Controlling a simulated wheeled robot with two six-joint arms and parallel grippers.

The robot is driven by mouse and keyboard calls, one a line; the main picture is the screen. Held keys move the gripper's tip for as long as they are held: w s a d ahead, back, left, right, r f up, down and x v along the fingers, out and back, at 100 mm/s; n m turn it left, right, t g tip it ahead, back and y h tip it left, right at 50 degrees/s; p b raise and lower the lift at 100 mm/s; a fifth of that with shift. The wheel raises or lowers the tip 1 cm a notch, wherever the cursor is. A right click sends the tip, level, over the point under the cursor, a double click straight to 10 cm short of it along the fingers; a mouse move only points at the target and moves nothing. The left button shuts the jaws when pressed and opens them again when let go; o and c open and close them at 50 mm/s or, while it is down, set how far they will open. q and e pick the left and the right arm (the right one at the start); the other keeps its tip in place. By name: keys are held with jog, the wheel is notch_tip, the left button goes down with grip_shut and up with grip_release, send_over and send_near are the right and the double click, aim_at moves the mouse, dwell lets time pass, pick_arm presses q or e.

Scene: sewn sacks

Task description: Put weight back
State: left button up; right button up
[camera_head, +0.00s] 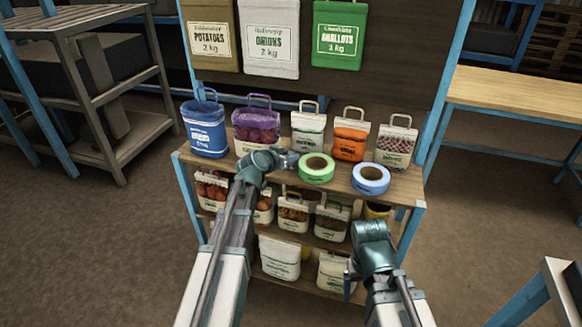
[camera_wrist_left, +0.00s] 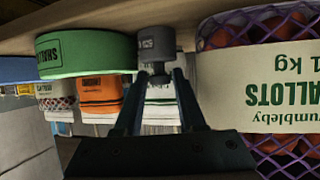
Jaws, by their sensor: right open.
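My right gripper (camera_head: 354,275) is open and empty in front of the lower shelves.
A blue tape roll (camera_head: 370,179) lies right of the green one. Behind stand a blue sack (camera_head: 204,128), a purple net sack (camera_head: 256,128), a small white-green sack (camera_head: 307,131), an orange sack (camera_head: 350,137) and a white net sack (camera_head: 396,145). Lower shelves hold more sacks.

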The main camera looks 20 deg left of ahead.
pick_arm(q)
jog(key=shift+x, duration=0.95)
jog(key=shift+s, duration=0.1)
grip_shut()
jog(key=shift+r, duration=0.1)
dwell(0.4)
